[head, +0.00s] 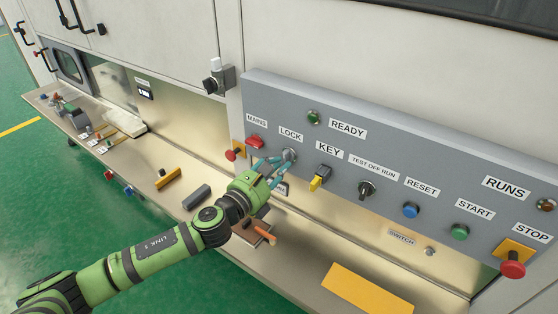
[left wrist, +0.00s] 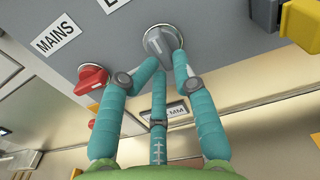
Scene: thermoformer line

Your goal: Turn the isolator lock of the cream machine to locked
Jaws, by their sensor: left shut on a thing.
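The cream machine's grey control panel (head: 400,160) runs along the front. Its isolator lock is a grey round knob (left wrist: 162,41) below the LOCK label (head: 290,134); a pale mark shows on its face in the left wrist view. My left gripper (head: 284,158) is at this knob, with teal fingers on both sides of it, shut on it. The fingers partly hide the knob in the head view (head: 290,154). The red MAINS switch (head: 255,141) is just left of it and shows close to a finger in the left wrist view (left wrist: 91,78). My right gripper is not in view.
A yellow-handled key switch (head: 320,177) sits right of the lock, and a black TEST OFF RUN selector (head: 367,190) beyond it. A red button (head: 233,154) sticks out at the left.

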